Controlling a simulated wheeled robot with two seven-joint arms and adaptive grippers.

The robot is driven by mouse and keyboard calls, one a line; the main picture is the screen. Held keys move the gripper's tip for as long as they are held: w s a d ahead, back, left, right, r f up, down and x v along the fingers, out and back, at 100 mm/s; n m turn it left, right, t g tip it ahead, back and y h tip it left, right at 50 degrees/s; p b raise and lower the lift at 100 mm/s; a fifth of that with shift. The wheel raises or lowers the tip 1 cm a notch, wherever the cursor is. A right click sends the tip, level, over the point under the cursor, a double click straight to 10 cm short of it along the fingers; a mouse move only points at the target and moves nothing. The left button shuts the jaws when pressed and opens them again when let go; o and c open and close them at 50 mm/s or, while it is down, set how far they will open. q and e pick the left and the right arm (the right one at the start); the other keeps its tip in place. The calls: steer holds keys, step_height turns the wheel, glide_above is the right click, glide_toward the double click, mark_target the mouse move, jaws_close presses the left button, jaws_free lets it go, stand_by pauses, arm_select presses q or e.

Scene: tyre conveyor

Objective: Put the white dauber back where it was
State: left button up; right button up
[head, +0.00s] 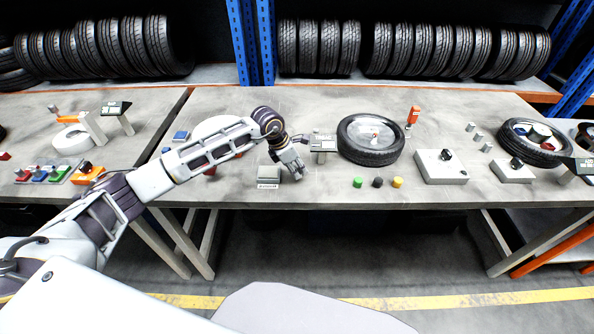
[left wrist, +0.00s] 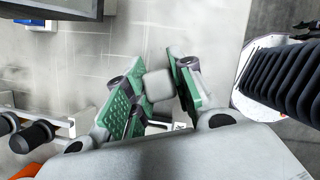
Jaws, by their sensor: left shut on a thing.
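My left gripper (head: 298,170) is low over the front part of the bench, left of the tyre (head: 355,151). In the left wrist view its green-padded fingers (left wrist: 157,88) are shut on the white dauber (left wrist: 158,85), a small pale block with rounded edges. The dauber cannot be made out in the head view. A green dauber (head: 358,182), a black dauber (head: 378,182) and a yellow dauber (head: 397,183) stand in a row at the bench front, right of the gripper. My right gripper is not in view.
A grey labelled box (head: 269,175) sits just left of the gripper. A small display on a stand (head: 323,143) is close on its right. A grey control box (head: 440,167) stands beyond the daubers. The bench's front edge (head: 330,204) is near.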

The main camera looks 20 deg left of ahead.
arm_select(q)
steer(key=shift+f, duration=0.8)
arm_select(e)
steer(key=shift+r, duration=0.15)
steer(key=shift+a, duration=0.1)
arm_select(q)
steer(key=shift+f, duration=0.1)
steer(key=o, duration=1)
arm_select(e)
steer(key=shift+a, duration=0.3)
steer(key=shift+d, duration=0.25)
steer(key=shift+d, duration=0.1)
